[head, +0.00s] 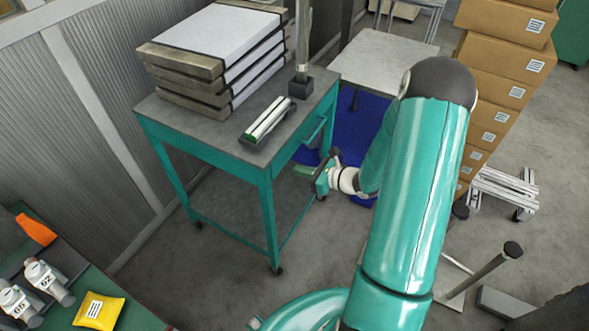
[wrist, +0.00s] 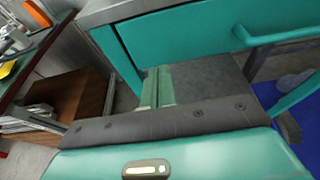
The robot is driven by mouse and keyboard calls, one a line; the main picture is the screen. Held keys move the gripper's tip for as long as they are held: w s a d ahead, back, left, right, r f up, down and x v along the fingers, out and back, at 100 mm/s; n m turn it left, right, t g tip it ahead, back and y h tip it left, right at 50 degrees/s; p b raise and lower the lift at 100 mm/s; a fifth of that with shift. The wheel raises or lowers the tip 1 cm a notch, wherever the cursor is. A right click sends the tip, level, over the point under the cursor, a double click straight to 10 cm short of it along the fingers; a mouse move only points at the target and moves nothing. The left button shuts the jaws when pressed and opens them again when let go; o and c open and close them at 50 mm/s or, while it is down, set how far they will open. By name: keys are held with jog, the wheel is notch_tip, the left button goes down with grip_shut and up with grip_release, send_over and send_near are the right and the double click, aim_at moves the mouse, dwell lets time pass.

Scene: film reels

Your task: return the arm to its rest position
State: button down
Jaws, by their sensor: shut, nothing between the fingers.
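My arm (head: 415,190) reaches up from the bottom of the head view, bends at a dark elbow at the upper right and folds back down. My gripper (head: 303,170) is at its end, just right of the teal cart and below the cart's top. In the wrist view the green fingers of my gripper (wrist: 155,86) are together, with nothing between them. The teal cart (head: 200,148) stands left of my gripper. Its drawer front and handle (wrist: 285,33) show close ahead in the wrist view. I cannot tell the exact gap to the cart.
On the cart stand stacked flat cases (head: 215,55), a slotted holder (head: 267,122) and a post (head: 302,45). Stacked cardboard boxes (head: 500,90) stand right of my arm. A bench with a yellow pouch (head: 99,310) is at lower left. Grey floor (head: 215,290) is open in front of the cart.

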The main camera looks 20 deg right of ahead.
jog(key=v, duration=0.9)
jog(key=shift+d, duration=0.2)
jog(key=shift+w+f, duration=0.1)
